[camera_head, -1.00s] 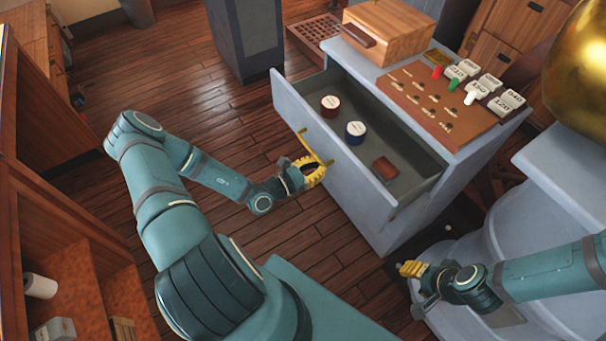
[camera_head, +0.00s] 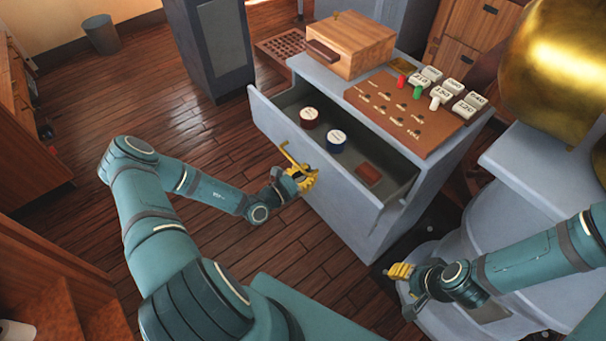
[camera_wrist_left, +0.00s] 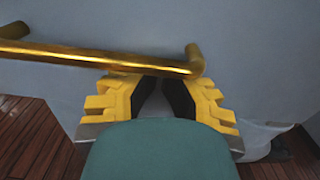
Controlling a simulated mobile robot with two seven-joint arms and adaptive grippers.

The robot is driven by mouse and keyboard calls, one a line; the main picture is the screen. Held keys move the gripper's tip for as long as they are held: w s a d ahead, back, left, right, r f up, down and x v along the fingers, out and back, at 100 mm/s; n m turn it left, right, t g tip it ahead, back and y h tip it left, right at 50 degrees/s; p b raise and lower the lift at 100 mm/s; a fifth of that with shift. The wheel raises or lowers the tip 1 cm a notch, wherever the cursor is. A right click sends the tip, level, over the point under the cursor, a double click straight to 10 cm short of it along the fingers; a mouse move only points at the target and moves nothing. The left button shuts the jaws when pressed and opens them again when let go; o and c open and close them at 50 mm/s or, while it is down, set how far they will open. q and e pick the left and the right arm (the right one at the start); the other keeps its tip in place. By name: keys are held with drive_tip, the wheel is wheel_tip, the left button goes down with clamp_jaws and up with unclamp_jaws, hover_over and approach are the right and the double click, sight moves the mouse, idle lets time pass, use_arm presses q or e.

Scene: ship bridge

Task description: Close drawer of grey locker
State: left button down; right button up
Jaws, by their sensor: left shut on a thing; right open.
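The grey locker (camera_head: 427,184) stands right of centre with its top drawer (camera_head: 338,190) pulled out. In the drawer lie a red tin (camera_head: 309,117), a blue tin (camera_head: 337,140) and a red-brown block (camera_head: 368,175). A brass bar handle (camera_head: 291,158) is on the drawer front; it also crosses the left wrist view (camera_wrist_left: 95,58). My left gripper (camera_head: 303,178) is shut on the handle near its end; in the left wrist view its yellow fingers (camera_wrist_left: 160,88) are at the bar, their exact contact partly hidden. My right gripper (camera_head: 399,271) is open and empty, right of the drawer front.
On the locker top are a wooden box (camera_head: 351,47) and a brown switch panel (camera_head: 415,118) with coloured levers and white labels. A gold dome (camera_head: 560,70) on a pale pedestal stands at right. Wooden floor (camera_head: 190,135) left of the drawer is clear.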

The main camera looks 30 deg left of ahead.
use_arm(q)
drive_tip(key=p+x, duration=0.1)
drive_tip(key=x, duration=0.6)
drive_tip(key=shift+d+r, duration=0.1)
drive_tip(key=shift+d, duration=0.05)
drive_tip(key=x, duration=0.9)
drive_tip(key=shift+w, duration=0.45)
drive_tip(key=shift+d, duration=0.1)
use_arm(e)
drive_tip(key=shift+w+d+r, duration=0.2)
drive_tip(key=shift+w+r, duration=0.35)
drive_tip(key=shift+r, duration=0.25)
use_arm(q)
drive_tip(key=shift+w+r, duration=0.1)
